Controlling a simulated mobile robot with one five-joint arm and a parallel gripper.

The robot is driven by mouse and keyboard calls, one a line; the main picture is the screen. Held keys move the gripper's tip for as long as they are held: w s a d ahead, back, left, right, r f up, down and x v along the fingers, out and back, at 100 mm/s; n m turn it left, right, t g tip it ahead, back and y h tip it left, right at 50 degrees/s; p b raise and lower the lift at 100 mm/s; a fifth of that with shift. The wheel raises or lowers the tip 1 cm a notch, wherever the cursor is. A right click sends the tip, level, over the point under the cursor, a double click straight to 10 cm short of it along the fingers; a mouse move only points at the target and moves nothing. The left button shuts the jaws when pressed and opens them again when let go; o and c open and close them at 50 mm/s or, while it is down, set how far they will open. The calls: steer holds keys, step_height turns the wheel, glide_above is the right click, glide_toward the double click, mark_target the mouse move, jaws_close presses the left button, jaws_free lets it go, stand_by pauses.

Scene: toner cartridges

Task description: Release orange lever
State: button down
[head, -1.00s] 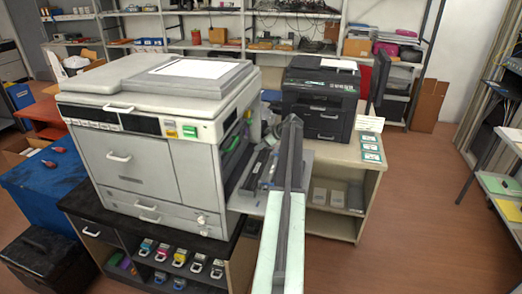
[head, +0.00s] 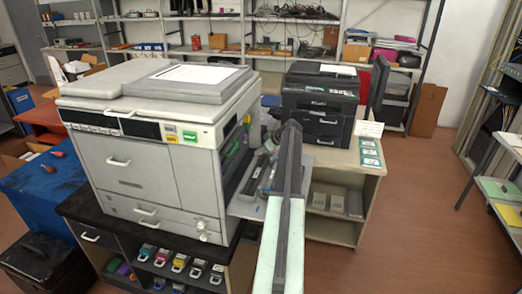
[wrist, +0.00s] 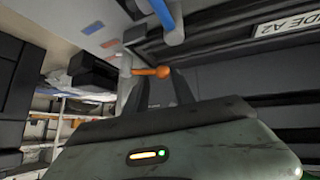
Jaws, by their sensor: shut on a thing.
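In the wrist view, an orange lever (wrist: 149,71) with a rounded end lies across the tips of my gripper (wrist: 156,77). My gripper's dark fingers are shut on this lever, near its rounded end. The lever's other end meets a pale upright part of the machine. In the head view, my arm reaches to the open right side of the large grey copier (head: 150,165). The arm hides the gripper and the orange lever there.
A pulled-out tray (head: 247,205) juts from the copier's open side. A black printer (head: 320,105) stands on a shelf unit behind.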

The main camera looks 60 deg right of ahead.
steer(key=c, duration=1.1)
jaws_free()
steer(key=shift+s+d, duration=0.35)
steer(key=shift+d, duration=0.2)
steer(key=shift+a, duration=0.1)
steer(key=shift+w+a, duration=0.1)
steer(key=shift+w, duration=0.05)
steer(key=p+v, duration=0.5)
steer(key=v, duration=0.2)
steer(key=shift+s+a+r, duration=0.1)
steer(key=shift+s+r, duration=0.15)
steer(key=shift+s, duration=0.05)
